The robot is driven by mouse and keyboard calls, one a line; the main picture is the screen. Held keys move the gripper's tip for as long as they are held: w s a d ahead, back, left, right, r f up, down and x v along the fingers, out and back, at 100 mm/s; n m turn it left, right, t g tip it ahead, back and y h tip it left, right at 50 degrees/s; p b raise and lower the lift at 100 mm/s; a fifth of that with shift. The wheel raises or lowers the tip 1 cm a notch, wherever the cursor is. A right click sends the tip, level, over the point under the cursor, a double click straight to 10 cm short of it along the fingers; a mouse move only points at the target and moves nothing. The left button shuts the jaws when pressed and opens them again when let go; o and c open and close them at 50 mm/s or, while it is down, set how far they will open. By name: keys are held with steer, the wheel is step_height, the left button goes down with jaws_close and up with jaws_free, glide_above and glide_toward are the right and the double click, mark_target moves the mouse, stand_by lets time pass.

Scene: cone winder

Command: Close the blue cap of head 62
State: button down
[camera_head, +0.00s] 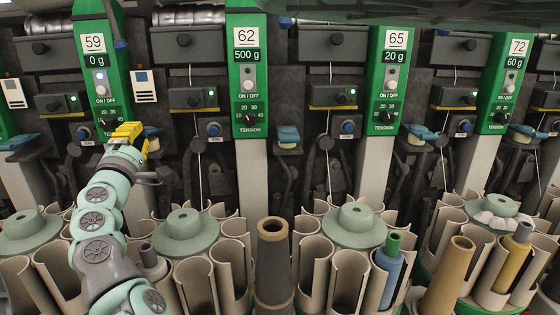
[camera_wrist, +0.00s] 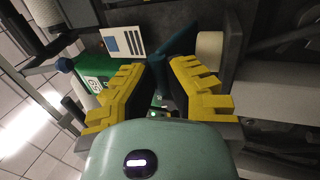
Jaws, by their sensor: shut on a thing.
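The head 62 panel (camera_head: 246,60) is green and reads 62 and 500 g. A blue cap (camera_head: 152,131) shows low between the 59 and 62 panels, and another blue cap (camera_head: 288,136) sits just right of the 62 panel; which belongs to head 62 is not clear. My gripper (camera_head: 130,136) has yellow fingers and is at the first cap, in front of the 59 column's foot. In the wrist view, my gripper (camera_wrist: 160,75) is shut on a dark blue part (camera_wrist: 172,82), seemingly this cap. The fingers hide part of it.
The head 59 panel (camera_head: 95,60) stands behind my gripper, and the head 65 panel (camera_head: 393,60) is further right. Beige tube carousels (camera_head: 186,226) stand close below, with a tall dark tube (camera_head: 273,260) in front. Thin yarns hang near the machine face.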

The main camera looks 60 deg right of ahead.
stand_by(0.3)
steer(key=c, duration=0.9)
jaws_free()
steer(key=shift+d+r, duration=0.1)
steer(key=shift+c, duration=0.2)
steer(key=v, duration=1.2)
steer(key=shift+w, duration=0.2)
